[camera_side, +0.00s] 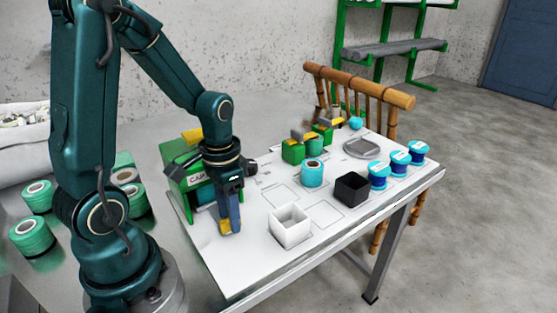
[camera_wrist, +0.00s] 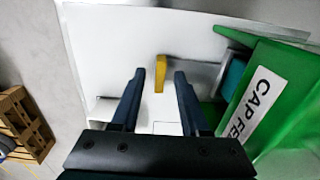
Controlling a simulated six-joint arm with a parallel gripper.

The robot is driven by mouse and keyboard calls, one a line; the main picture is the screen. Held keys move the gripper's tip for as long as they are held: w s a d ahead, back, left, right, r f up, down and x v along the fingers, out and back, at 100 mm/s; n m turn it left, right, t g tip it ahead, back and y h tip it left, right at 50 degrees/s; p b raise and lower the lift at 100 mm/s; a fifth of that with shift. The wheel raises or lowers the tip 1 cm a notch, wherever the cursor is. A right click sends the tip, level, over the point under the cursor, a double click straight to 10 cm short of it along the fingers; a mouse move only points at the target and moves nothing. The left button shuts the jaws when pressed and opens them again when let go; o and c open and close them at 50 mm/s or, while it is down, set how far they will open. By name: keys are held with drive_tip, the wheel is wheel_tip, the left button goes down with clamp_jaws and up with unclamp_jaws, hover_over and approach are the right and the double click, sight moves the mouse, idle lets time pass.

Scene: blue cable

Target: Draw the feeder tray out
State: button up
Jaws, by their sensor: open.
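The green cap feeder box (camera_side: 182,187) stands at the back left of the white table, partly behind my gripper. It fills the right of the wrist view (camera_wrist: 285,95), its white label cut off. A grey tray (camera_wrist: 194,75) sticks out of its side and ends in a yellow tab (camera_wrist: 160,72). My gripper (camera_wrist: 158,80) points down at the tab, its two dark fingers open. The tab shows between the fingertips, with a gap on both sides. In the side view my gripper (camera_side: 231,226) is low over the table and the yellow tab (camera_side: 223,227) shows beside the fingertips.
A white open box (camera_side: 290,227) and a black box (camera_side: 351,189) stand right of my gripper. A cyan spool (camera_side: 312,173), small green holders (camera_side: 293,151), a grey dish (camera_side: 361,148) and blue spools (camera_side: 378,175) are further back. Table outlines between are clear.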

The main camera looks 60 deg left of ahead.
clamp_jaws()
idle(1.3)
